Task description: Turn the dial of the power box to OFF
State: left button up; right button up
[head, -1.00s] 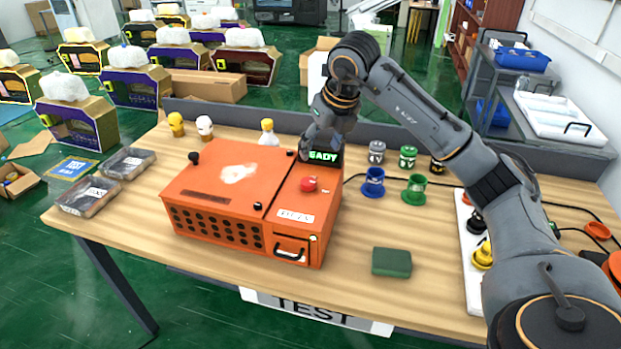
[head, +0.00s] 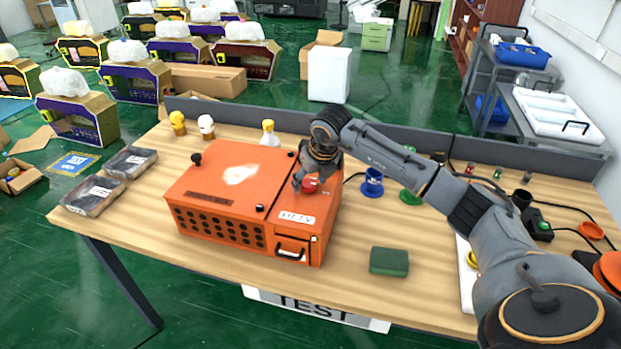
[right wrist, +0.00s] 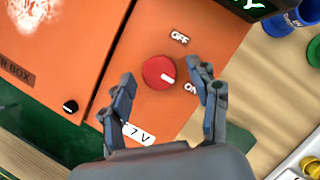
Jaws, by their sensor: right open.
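The orange power box (head: 215,190) stands on the wooden table in the head view. Its red dial (head: 310,186) is on the top right panel. In the right wrist view the dial (right wrist: 158,72) has a white mark pointing right and slightly down, towards the ON label (right wrist: 190,88). The OFF label (right wrist: 180,38) is above the dial. My right gripper (head: 311,183) is over the dial, open. In the right wrist view its fingers (right wrist: 161,76) are on either side of the dial, with gaps visible. Contact cannot be seen. My left gripper is out of view.
A green block (head: 389,262) lies right of the box. Blue (head: 373,186) and green spools stand behind it, partly near my arm. Small bottles (head: 270,133) stand behind the box. Two dark packs (head: 95,194) lie at the left. The table front is mostly clear.

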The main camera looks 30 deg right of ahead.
jog(key=c, duration=1.2)
jog(key=shift+o, duration=0.2)
